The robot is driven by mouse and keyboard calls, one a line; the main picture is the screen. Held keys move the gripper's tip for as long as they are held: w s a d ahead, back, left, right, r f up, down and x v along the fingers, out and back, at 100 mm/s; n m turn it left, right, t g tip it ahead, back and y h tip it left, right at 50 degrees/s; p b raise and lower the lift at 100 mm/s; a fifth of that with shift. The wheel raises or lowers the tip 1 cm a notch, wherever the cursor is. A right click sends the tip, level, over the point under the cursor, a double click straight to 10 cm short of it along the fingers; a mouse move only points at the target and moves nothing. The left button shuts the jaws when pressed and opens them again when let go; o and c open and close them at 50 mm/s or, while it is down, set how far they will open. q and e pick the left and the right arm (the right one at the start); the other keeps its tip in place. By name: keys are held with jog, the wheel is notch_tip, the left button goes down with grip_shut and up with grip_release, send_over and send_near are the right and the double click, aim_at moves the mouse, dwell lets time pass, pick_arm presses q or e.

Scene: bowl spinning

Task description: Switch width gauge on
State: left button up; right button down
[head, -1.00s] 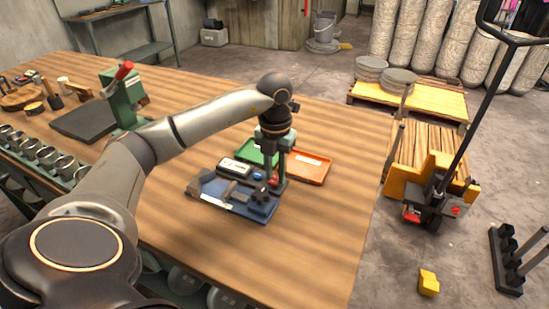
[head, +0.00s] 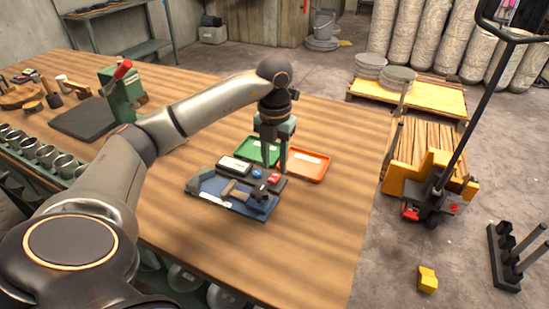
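The width gauge (head: 208,189) is a blue-based device on the wooden bench, with a dark panel at its back. The panel carries a pale display (head: 235,164), a blue button (head: 257,174) and a red button (head: 274,177). The display is too small to read. My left gripper (head: 275,167) points down just behind the red button, its two fingers apart with nothing between them. I cannot tell whether a fingertip touches the panel. My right gripper is out of view.
A green tray (head: 255,150) and an orange tray (head: 318,168) lie behind the gauge, close to my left gripper. A green press (head: 118,92) with a red handle stands further left. The bench right and front of the gauge is clear.

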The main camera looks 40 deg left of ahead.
aim_at(275, 177)
pick_arm(q)
notch_tip(275, 177, up, 10)
jog(key=p, duration=0.2)
jog(key=shift+f, duration=0.1)
dwell(0.5)
